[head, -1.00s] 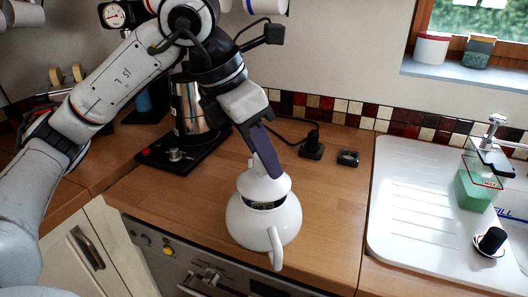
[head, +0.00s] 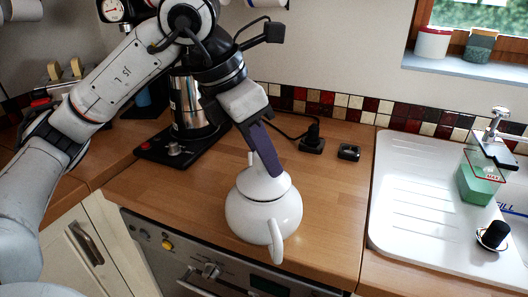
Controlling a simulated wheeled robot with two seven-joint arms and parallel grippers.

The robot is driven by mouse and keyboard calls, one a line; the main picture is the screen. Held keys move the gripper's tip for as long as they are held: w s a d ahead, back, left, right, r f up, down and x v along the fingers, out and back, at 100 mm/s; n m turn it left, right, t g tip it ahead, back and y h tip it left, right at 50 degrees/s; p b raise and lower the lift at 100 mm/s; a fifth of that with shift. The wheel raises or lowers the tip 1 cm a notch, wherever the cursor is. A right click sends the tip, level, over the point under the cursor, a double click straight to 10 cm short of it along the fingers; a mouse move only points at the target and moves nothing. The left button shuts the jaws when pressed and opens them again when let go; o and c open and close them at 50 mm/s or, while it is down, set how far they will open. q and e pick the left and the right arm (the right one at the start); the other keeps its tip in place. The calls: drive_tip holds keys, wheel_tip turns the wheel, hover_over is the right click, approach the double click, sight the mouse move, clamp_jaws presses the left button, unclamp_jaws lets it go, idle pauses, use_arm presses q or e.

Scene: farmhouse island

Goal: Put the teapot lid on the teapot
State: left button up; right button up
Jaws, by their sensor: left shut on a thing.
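The white teapot (head: 252,222) stands upright on the wooden worktop, its handle toward the front. The white lid (head: 264,184) sits over the teapot's opening, and no dark gap shows between them from here. My left gripper (head: 266,160) comes down from above and is shut on the lid's knob; its dark finger hides most of the knob. My right gripper is not in view.
A plug and socket (head: 312,144) and a small black item (head: 348,152) lie behind right. The white sink drainer (head: 400,200) is at right. Bare worktop (head: 335,200) lies between.

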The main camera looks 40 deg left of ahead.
use_arm(q)
drive_tip(key=shift+f+b, duration=0.5)
idle(0.4)
drive_tip(key=o, duration=1.2)
drive_tip(key=shift+c, duration=0.2)
wheel_tip(320, 180, up, 6)
drive_tip(key=p, duration=0.5)
